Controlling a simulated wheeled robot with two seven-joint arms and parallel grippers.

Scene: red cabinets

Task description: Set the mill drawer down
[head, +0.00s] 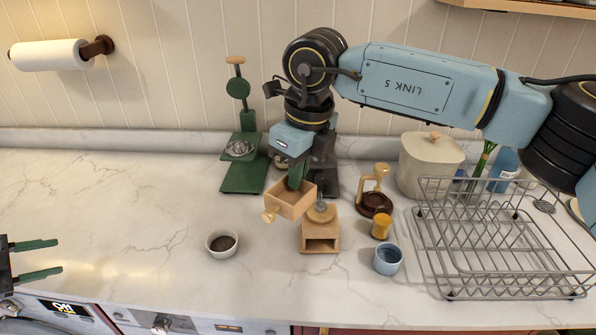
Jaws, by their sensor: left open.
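The mill drawer (289,203) is a small light-wood box with a round knob at its front left. My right gripper (298,180) comes down from above and is shut on the drawer's back part, holding it beside the mill's upper left. The wooden mill (320,238) stands on the counter with an empty drawer slot facing front; the drawer hides part of its top. My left gripper (60,256) is open and empty at the far left edge, its two green fingers apart.
A small white bowl of dark grounds (222,243) stands left of the mill. A green stand (243,175) is behind. The marble counter (120,215) is clear at left.

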